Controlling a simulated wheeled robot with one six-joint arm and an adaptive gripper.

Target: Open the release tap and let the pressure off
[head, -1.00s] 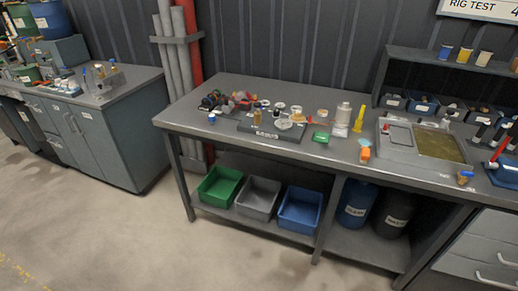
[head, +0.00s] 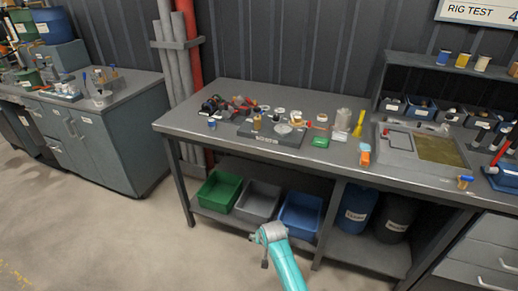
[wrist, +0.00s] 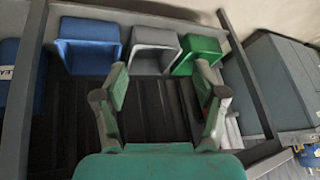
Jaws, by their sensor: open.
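I cannot pick out the release tap for certain; the fittings in the head view are too small. A dark block with small round parts (head: 272,132) stands near the front of the workbench, left of its middle. A cluster of red and black parts (head: 225,106) is behind it to the left. A small blue-topped brass-coloured piece (head: 465,182) sits at the front right edge. My gripper (wrist: 161,70) is open and empty in the wrist view, its two fingers wide apart. In the head view my teal arm is low in front of the bench; the fingertips are not clear there.
Green (head: 219,190), grey (head: 257,201) and blue (head: 300,214) bins stand on the lower shelf, with blue (head: 355,215) and dark (head: 396,218) drums to their right. A shallow tray (head: 398,150) is on the bench. The floor in front is clear.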

